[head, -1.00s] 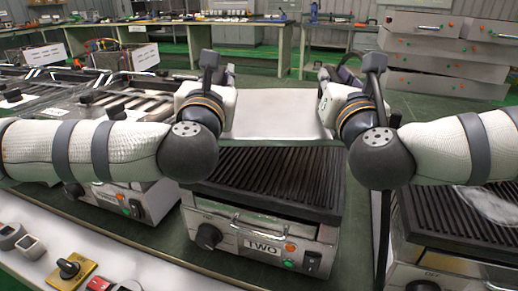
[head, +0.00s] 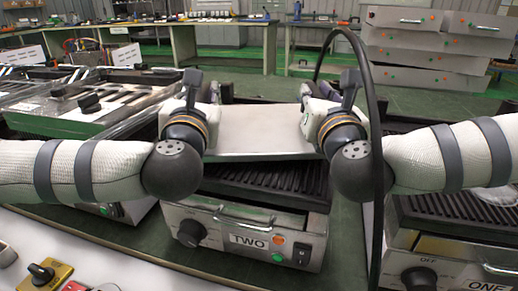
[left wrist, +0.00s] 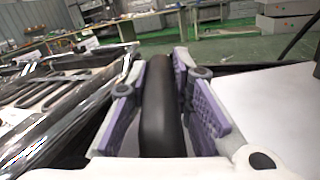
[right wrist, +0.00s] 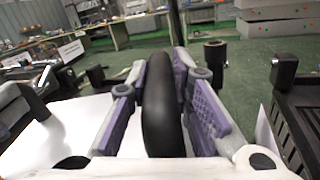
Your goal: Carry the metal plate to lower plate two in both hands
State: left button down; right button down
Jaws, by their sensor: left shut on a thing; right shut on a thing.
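The flat metal plate (head: 262,132) is held between my two arms in the head view, over the back part of the ribbed lower plate two (head: 270,183). That lower plate sits on the unit marked TWO (head: 250,240). My left gripper (left wrist: 165,85) is shut on a black handle (left wrist: 157,110) at the plate's left side. My right gripper (right wrist: 170,85) is shut on a black handle (right wrist: 158,110) at its right side. In the head view my wrists hide both handles. I cannot tell whether the metal plate touches the ribbed plate.
The unit marked ONE (head: 488,286), with its own ribbed plate, stands at the right. A black cable (head: 378,110) arches up near my right arm. Other grill units (head: 90,103) stand at the left. A white counter with a yellow switch (head: 42,273) is in front.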

pick_arm(q)
jog(key=shift+w+a+f+b, duration=0.1)
jog(key=shift+f+b, duration=0.2)
jog(key=shift+f, duration=0.4)
pick_arm(e)
jog(key=shift+w+d+f, duration=0.1)
jog(key=shift+f, duration=0.6)
pick_arm(q)
jog(key=c, duration=1.7)
grip_release()
jog(key=shift+f, duration=0.15)
pick_arm(e)
jog(key=c, duration=1.7)
grip_release()
jog(key=shift+f, duration=0.15)
pick_arm(q)
jog(key=shift+o, duration=1.3)
pick_arm(e)
jog(key=shift+o, duration=1.3)
pick_arm(q)
jog(key=shift+r, duration=0.2)
